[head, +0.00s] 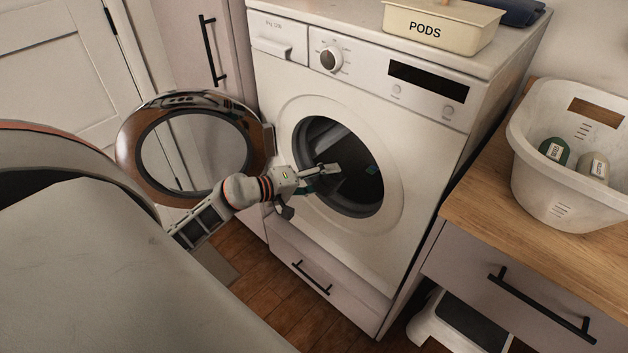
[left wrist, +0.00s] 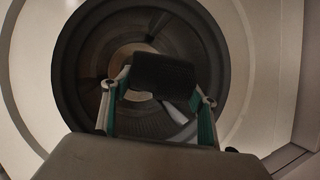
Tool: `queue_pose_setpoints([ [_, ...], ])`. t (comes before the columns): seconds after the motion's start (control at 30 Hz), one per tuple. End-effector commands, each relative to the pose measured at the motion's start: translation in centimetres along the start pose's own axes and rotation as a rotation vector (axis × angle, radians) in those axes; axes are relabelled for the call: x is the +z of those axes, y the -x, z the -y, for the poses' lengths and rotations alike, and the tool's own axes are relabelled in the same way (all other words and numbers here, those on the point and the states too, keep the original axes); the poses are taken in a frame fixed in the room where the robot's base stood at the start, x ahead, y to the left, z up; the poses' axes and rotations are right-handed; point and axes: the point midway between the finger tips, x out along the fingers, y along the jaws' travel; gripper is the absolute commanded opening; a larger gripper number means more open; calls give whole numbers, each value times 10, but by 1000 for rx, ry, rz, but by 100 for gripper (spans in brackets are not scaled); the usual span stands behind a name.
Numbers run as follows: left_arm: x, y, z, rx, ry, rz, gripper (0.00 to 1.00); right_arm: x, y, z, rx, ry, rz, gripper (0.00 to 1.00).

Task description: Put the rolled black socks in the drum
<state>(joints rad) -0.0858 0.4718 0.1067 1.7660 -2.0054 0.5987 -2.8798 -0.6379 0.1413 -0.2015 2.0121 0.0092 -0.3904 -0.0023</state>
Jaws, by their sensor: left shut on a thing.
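The rolled black socks (left wrist: 163,75) show as a dark block between my left gripper's fingers in the left wrist view. In the head view they are hard to pick out against the dark opening. My left gripper (head: 328,171) is shut on them at the mouth of the drum, its fingers pointing inward. The drum (head: 362,188) is the dark round cavity of the white washing machine (head: 400,150). It also fills the middle of the left wrist view (left wrist: 85,60). The round door (head: 126,150) stands open to the left. My right gripper is not in view.
A cream PODS box (head: 440,30) stands on the machine. A white basket (head: 562,205) with a green and a beige labelled item stands on the wooden counter (head: 470,190) at right. A small bluish patch and a pale shape show inside the drum, unclear.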

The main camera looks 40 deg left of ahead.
Motion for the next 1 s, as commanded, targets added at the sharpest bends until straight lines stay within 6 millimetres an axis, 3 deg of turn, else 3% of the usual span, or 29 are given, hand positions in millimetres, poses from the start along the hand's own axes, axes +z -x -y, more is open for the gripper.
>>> queue_pose_setpoints([
  [0.23,-9,-32,2,-2,-1,2,39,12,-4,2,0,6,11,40],
  [0.47,-17,-59,3,-3,0,2,39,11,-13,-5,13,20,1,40],
  [0.83,-31,-104,5,-4,0,3,39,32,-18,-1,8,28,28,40],
  [1.0,-37,-124,5,-4,0,3,39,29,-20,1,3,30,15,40],
])
